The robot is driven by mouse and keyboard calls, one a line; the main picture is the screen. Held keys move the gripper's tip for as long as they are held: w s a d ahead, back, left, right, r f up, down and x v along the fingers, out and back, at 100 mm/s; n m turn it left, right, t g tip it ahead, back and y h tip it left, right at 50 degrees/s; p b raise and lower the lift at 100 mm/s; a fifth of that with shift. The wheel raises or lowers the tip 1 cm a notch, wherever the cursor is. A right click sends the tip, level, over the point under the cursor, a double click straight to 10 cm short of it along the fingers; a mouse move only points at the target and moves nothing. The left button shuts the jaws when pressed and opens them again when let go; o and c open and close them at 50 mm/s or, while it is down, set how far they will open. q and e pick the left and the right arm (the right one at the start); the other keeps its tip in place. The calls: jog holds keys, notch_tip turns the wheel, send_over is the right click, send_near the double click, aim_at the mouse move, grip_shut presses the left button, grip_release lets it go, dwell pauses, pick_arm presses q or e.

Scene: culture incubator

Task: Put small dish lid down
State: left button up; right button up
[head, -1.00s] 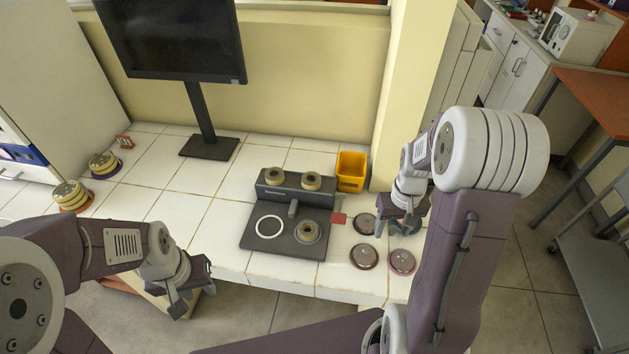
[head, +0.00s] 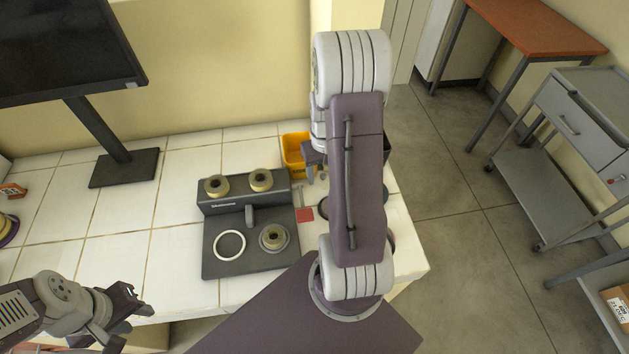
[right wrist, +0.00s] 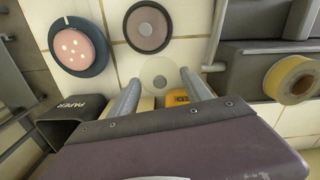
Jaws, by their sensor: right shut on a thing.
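My right gripper (right wrist: 160,92) is shut on a small clear dish lid (right wrist: 160,74), which shows between the fingertips in the right wrist view. In the head view my right arm hides most of this gripper (head: 314,158) and the lid cannot be made out. A dish with a dark rim (right wrist: 148,26) lies just beyond the lid. A dish with pink contents and pale spots (right wrist: 78,47) lies to its left. In the head view the dishes are mostly hidden behind my right arm. My left gripper (head: 128,312) is empty and open near the table's front left.
A dark device (head: 248,266) with a white ring and several spools stands mid-table. A red square (head: 304,214) lies beside it. A yellow bin (head: 293,150) and a black bin marked PAPER (right wrist: 70,118) are near my right gripper. A monitor (head: 66,45) stands at left.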

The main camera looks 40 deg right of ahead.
aim_at(318, 177)
jog(key=shift+w+a+f, duration=0.45)
jog(key=shift+w+f, duration=0.05)
jog(key=shift+w, duration=0.1)
notch_tip(318, 177, down, 4)
jog(key=shift+r, duration=0.2)
jog(key=shift+w+f, duration=0.1)
jog(key=shift+f, duration=0.15)
jog(key=shift+f, duration=0.15)
jog(key=o, duration=1)
